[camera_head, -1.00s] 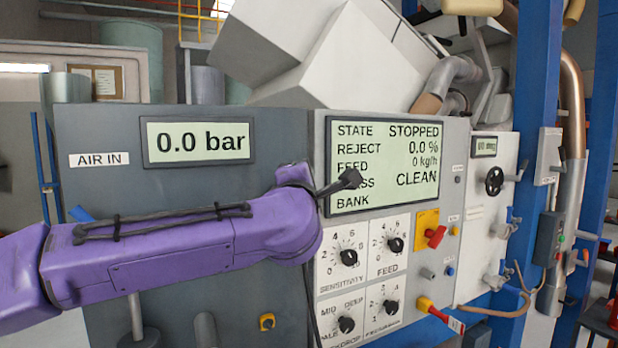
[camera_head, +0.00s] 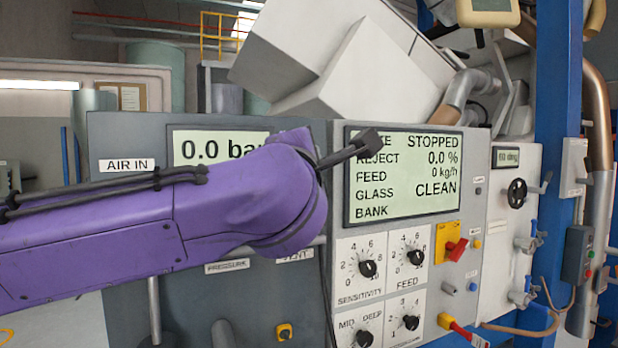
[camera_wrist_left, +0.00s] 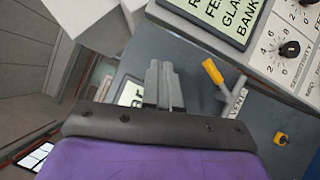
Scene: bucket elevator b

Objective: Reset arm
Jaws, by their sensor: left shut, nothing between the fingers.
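My left arm (camera_head: 190,225), purple, comes in from the left in the head view and crosses the front of the grey control panel (camera_head: 130,225). It covers part of the "0.0 bar" display (camera_head: 195,150). I cannot pick out the left gripper's fingers in the head view. In the left wrist view my left gripper (camera_wrist_left: 163,85) has its two grey fingers side by side, shut and empty, apart from the panel. A yellow-tipped lever (camera_wrist_left: 212,72) on a grey valve is just right of the fingers there. My right arm is not in view.
The status screen (camera_head: 400,175) reads STOPPED and CLEAN, above several black knobs (camera_head: 367,268). A red switch (camera_head: 455,248) and a red-and-yellow handle (camera_head: 452,325) stick out on the right. A blue column (camera_head: 555,150) stands further right.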

